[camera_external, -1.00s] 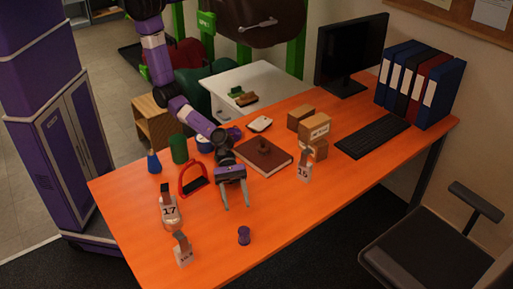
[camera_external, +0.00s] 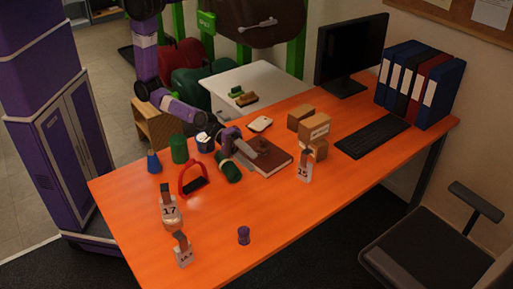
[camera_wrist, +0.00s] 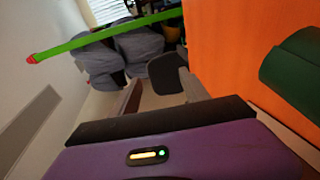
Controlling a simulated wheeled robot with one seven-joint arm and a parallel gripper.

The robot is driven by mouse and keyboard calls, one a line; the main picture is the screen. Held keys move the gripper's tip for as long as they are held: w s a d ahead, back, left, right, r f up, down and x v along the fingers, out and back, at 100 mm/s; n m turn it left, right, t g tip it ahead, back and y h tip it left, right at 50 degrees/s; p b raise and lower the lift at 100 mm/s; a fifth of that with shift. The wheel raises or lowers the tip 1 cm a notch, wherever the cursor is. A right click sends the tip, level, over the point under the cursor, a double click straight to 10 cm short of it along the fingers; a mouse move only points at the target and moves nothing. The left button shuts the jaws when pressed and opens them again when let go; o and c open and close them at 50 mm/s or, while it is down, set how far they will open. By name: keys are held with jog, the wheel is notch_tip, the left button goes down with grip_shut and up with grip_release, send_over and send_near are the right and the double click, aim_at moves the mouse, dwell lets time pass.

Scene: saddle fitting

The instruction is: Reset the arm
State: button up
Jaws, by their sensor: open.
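My gripper (camera_external: 243,152) is over the orange table (camera_external: 330,195), beside the brown book (camera_external: 282,155). In the wrist view the two fingers of my gripper (camera_wrist: 160,82) stand apart with nothing between them. A dark green cylinder (camera_external: 228,171) lies on its side on the table just below my gripper in the external view. A dark green rounded object, probably the same cylinder, shows at the right of the wrist view (camera_wrist: 294,60). The brown saddle (camera_external: 262,25) is at the top, by green posts. A red stirrup-like loop (camera_external: 185,180) stands on the table to the left.
Number tags 17 (camera_external: 170,212) and 15 (camera_external: 303,171) stand on the table. A green can (camera_external: 179,149), a blue cone (camera_external: 154,162), cardboard boxes (camera_external: 314,127), a monitor (camera_external: 350,50) and a keyboard (camera_external: 372,136) crowd the back. The front right of the table is clear.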

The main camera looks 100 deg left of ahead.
jog(key=s+a+r+m+t+y, duration=0.2)
jog(key=s+a+r+m+y, duration=0.15)
jog(key=s+a, duration=0.55)
jog(key=s+a+r+m+t+y, duration=0.2)
jog(key=s+a+r+m, duration=0.25)
jog(key=a, duration=0.75)
jog(key=s+a+r+m+g+y, duration=0.1)
jog(key=s+a+r+y, duration=0.1)
jog(key=s+a, duration=0.2)
jog(key=s+a+r+m+y, duration=0.1)
jog(key=s+a, duration=0.3)
jog(key=s, duration=0.6)
jog(key=shift+s+a+r+g+y, duration=0.15)
jog(key=shift+a+r+g+y, duration=0.15)
jog(key=shift+r+g+y, duration=0.2)
